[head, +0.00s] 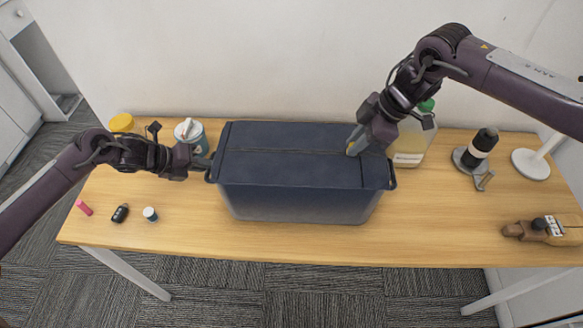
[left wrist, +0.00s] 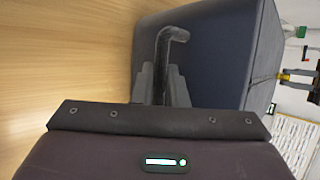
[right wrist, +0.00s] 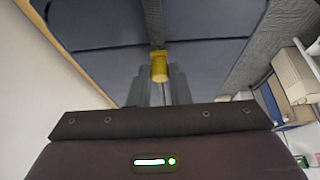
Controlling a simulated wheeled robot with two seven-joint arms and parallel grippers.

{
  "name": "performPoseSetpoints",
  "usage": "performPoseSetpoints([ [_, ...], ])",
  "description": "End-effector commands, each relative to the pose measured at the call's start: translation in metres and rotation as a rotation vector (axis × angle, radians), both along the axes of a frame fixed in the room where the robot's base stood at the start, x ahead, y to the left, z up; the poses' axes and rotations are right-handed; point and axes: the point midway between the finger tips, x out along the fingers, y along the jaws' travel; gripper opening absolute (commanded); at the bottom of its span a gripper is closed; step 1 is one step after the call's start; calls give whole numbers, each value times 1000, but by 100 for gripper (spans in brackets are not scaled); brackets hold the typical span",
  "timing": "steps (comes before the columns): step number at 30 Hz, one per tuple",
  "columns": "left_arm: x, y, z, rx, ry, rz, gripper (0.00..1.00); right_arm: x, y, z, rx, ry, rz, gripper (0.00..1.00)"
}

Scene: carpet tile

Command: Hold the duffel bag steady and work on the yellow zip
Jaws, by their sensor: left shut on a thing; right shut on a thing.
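The dark blue duffel bag (head: 290,170) sits in the middle of the wooden table, its zip line (head: 270,151) running lengthwise along the top. My left gripper (head: 206,164) is shut on the bag's left end handle (left wrist: 172,37), a dark loop that shows between the fingers in the left wrist view. My right gripper (head: 357,143) is over the right part of the bag's top, shut on the yellow zip pull (right wrist: 159,66). The zip line looks closed to the left of the pull.
A yellow-lidded jar (head: 122,123) and a white-topped tub (head: 190,133) stand behind my left arm. A green-capped jug (head: 410,145) stands close behind the bag's right end. A black bottle (head: 481,146) and a wooden plane (head: 545,229) are farther right.

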Motion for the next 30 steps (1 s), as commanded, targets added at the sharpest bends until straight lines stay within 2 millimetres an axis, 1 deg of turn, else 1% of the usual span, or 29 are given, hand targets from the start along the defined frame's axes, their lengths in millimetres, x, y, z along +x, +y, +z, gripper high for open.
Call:
performPoseSetpoints([
  [1,0,0,0,-1,0,0,0,0,5,1,4,-1,2,2],
  [12,0,0,0,-1,0,0,0,0,27,1,4,-1,2,2],
  [17,0,0,0,-1,0,0,0,0,31,1,4,0,1,2],
  [26,0,0,0,-1,0,0,0,0,31,1,4,0,1,2],
  [30,0,0,0,-1,0,0,0,0,36,1,3,-1,2,2],
])
